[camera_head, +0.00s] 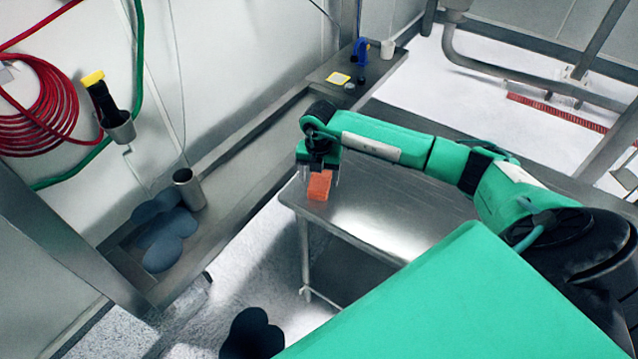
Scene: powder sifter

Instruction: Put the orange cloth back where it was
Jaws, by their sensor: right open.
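The orange cloth (319,187) is a small folded piece at the left corner of a metal table (370,210). My right gripper (318,170) is directly above the cloth, pointing down, with its jaws open. The fingers are dark and small in the picture, and I cannot tell whether they touch the cloth. The gripper hides the cloth's upper edge. My left gripper is not in view.
A metal cup (188,190) and dark blue rounded objects (163,232) are on a ledge at left. A blue item (361,52), a white cup (387,49) and a yellow-edged card (338,78) are on the far ledge. The table's middle is clear.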

